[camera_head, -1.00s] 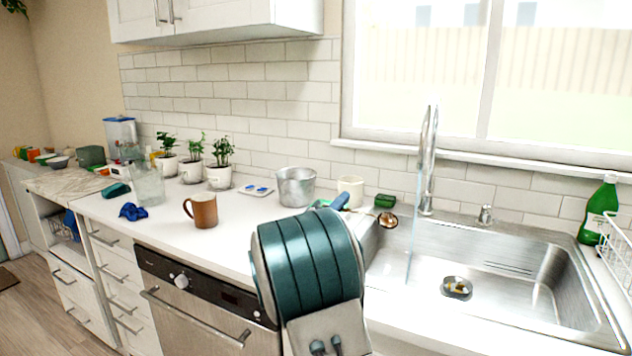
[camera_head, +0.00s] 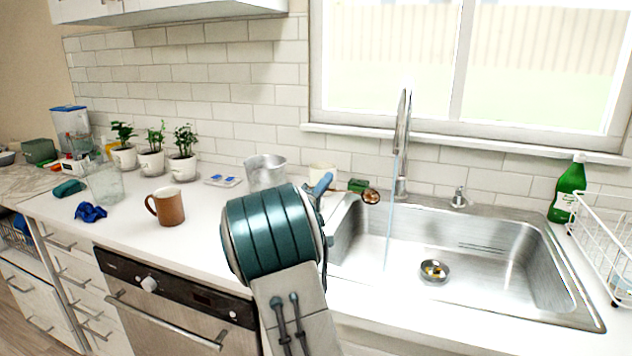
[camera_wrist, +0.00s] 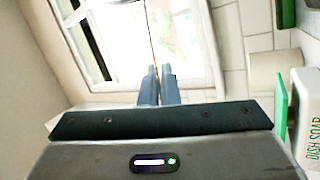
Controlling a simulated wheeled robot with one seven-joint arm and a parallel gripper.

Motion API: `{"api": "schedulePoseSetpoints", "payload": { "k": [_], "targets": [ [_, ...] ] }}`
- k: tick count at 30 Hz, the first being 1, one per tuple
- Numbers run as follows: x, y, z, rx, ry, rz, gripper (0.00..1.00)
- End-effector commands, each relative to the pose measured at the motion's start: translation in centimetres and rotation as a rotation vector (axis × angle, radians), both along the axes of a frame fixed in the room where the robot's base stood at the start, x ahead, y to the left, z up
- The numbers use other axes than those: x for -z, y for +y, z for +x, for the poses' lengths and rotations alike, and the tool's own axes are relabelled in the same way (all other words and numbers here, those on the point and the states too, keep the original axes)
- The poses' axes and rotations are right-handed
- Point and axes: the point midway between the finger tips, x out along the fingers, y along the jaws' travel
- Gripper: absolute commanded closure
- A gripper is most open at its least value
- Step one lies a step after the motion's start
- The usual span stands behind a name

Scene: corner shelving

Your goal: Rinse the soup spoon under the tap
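My gripper (camera_head: 325,184) is at the sink's left edge, its blue fingers shut on the thin handle of the soup spoon. The spoon's brownish bowl (camera_head: 371,196) points right, toward the tap (camera_head: 402,150). A thin stream of water (camera_head: 390,225) falls from the tap into the steel sink (camera_head: 480,245). The bowl appears just left of the stream; I see no clear contact. In the wrist view the fingers (camera_wrist: 158,85) are close together, with the spoon handle (camera_wrist: 151,35) as a thin line beyond them. My arm hides part of the counter.
A metal pot (camera_head: 265,172), a white cup (camera_head: 322,174) and a green sponge-like item (camera_head: 358,185) stand behind my gripper. A brown mug (camera_head: 168,206) is left. A green soap bottle (camera_head: 567,190) and a white dish rack (camera_head: 600,235) are right of the sink.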

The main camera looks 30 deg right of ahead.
Motion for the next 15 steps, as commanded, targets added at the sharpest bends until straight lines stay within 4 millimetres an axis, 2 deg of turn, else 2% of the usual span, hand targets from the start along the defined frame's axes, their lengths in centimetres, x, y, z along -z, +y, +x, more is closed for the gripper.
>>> {"api": "schedulePoseSetpoints", "payload": {
  "k": [12,15],
  "targets": [
    [0.7,-4.1,0.3,0.000,0.001,0.000,1.00],
    [1.4,-5.1,0.4,0.000,-0.001,0.001,1.00]
  ]
}}
